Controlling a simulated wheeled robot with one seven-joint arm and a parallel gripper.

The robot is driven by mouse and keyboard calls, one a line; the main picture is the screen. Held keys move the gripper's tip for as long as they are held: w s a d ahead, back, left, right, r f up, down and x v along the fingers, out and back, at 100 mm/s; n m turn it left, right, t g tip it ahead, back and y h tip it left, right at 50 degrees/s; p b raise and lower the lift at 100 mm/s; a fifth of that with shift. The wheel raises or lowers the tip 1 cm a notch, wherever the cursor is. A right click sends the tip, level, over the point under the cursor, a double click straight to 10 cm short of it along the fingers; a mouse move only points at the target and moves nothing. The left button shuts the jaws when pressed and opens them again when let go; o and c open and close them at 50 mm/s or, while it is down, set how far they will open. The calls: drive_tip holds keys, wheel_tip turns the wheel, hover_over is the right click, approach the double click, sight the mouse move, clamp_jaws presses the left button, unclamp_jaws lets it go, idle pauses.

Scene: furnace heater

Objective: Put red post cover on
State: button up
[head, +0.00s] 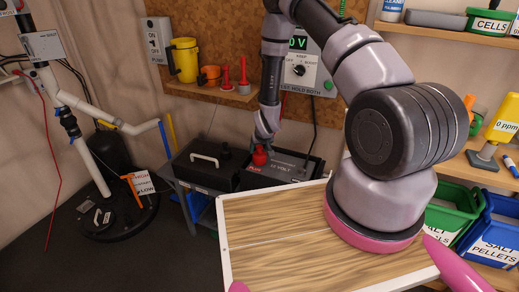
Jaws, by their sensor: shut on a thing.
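My gripper (262,146) is at the end of my arm, over the dark battery (296,168) marked PLUS and 12 VOLT on the low stand. It is shut on the red post cover (260,157), a small red cap. The cover is at the left end of the battery, just above the PLUS label. The post is hidden, and I cannot tell whether the cover is seated on it or held just over it. The fingers are too small to see clearly.
A black box with a white handle (204,160) stands left of the battery. Red upright pieces (243,88) and yellow and orange mugs (185,60) are on the ledge behind. A control box (306,60) hangs above. Green (452,215) and blue bins stand at right.

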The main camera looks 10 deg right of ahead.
idle(0.5)
drive_tip(key=o, duration=1.4)
drive_tip(key=shift+r, duration=0.1)
drive_tip(key=v, duration=1)
drive_tip(key=shift+s+r, duration=0.2)
drive_tip(key=shift+r, duration=0.05)
